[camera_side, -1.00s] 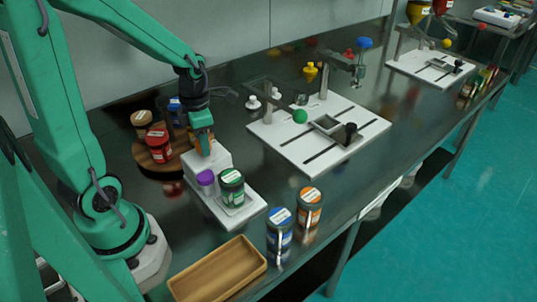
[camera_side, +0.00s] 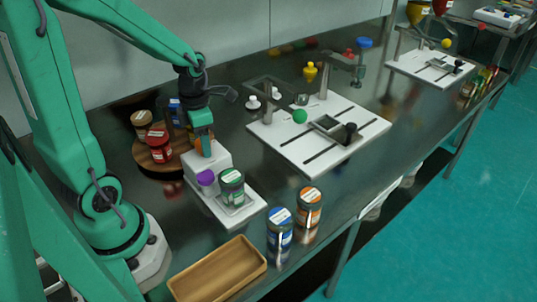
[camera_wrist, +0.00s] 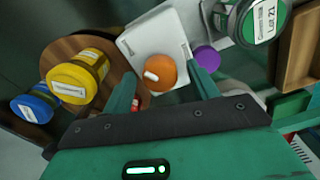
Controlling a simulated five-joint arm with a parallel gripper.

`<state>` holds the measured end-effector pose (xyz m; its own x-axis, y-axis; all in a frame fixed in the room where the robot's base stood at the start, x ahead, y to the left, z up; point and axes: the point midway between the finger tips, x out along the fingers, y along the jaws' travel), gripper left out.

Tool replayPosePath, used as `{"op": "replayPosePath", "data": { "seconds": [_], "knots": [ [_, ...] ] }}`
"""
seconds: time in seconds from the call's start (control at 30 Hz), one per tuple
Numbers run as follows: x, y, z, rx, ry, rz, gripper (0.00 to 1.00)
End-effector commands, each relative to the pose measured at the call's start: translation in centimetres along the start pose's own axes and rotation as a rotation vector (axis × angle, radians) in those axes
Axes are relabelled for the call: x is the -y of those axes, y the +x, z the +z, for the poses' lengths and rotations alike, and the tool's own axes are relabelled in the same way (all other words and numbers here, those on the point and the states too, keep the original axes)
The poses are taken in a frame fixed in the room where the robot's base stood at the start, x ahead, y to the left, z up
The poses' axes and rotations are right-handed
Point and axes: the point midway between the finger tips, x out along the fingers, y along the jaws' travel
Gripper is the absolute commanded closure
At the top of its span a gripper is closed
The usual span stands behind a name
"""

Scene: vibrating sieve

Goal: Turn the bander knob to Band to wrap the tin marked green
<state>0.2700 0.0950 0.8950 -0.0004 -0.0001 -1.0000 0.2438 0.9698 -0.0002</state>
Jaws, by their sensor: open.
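The bander is a white block on a white plate (camera_side: 215,209), with an orange knob (camera_wrist: 161,74) on top. The knob has a white mark; what it points at is not readable. A purple round part (camera_side: 205,178) is on the block's front side. The green-labelled tin (camera_side: 231,186) stands upright on the plate; it also shows in the wrist view (camera_wrist: 262,20). My gripper (camera_side: 203,145) is over the knob, pointing down. In the wrist view my gripper (camera_wrist: 163,78) is open, with a green finger on either side of the knob. Contact with the knob cannot be told.
A round wooden stand (camera_side: 150,172) behind holds several tins, including a red one (camera_side: 158,146). A blue tin (camera_side: 279,232) and an orange tin (camera_side: 309,208) stand near the front edge. A wooden tray (camera_side: 218,268) lies in front. A white sieve base (camera_side: 300,155) is to the right.

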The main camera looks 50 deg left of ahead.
Motion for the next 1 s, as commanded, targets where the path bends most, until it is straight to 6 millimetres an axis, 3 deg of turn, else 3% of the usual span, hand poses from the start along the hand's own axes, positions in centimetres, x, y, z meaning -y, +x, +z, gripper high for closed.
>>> {"op": "replayPosePath", "data": {
  "seconds": [0.6, 1.0],
  "knots": [
    [-0.1, -6.5, 0.1, 0.003, -0.001, 0.002, 0.41],
    [0.0, -7.5, 0.0, 0.001, -0.001, 0.0, 0.41]
  ]
}}
